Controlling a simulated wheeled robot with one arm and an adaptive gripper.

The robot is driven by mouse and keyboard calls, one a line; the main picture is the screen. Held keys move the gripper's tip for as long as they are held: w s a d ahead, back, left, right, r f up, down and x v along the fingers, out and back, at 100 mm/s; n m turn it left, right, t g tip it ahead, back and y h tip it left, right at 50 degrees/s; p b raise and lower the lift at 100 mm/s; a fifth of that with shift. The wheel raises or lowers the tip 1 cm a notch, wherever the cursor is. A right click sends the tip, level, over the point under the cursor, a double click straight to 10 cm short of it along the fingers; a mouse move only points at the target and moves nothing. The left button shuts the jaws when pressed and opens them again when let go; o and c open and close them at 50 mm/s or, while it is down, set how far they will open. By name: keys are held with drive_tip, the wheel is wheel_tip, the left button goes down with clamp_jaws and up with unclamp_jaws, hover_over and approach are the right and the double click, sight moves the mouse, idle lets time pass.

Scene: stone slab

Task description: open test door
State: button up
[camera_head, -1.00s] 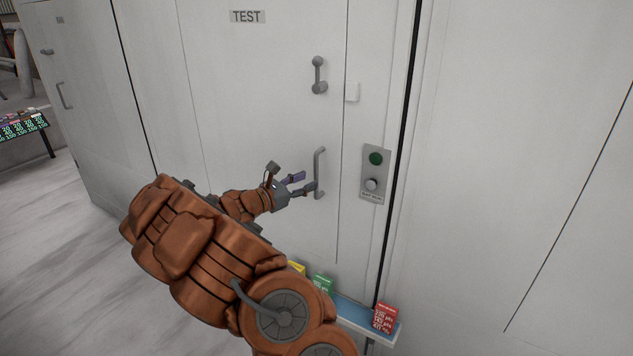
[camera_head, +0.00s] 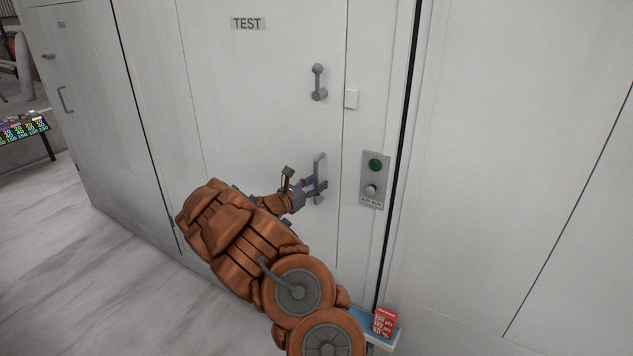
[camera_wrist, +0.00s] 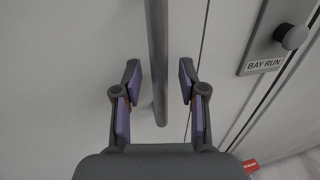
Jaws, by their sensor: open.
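The white test door (camera_head: 262,90) carries a "TEST" label (camera_head: 248,23) and appears closed. A grey vertical pull handle (camera_head: 319,168) is on its lower right part, and a grey lever latch (camera_head: 318,83) sits above it. My gripper (camera_head: 316,189) is at the pull handle. In the wrist view the handle bar (camera_wrist: 158,60) runs down between the two open fingers (camera_wrist: 160,88), with a gap on each side. The fingers are not closed on it. My arm hides the lower part of the door.
A "BAY RUN" panel (camera_head: 373,180) with a green light and knob is right of the door; its knob (camera_wrist: 291,37) shows in the wrist view. A red card box (camera_head: 384,322) stands on a low blue ledge (camera_head: 358,315).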

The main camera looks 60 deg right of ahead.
drive_tip(key=shift+d, duration=0.35)
clamp_jaws()
idle(0.6)
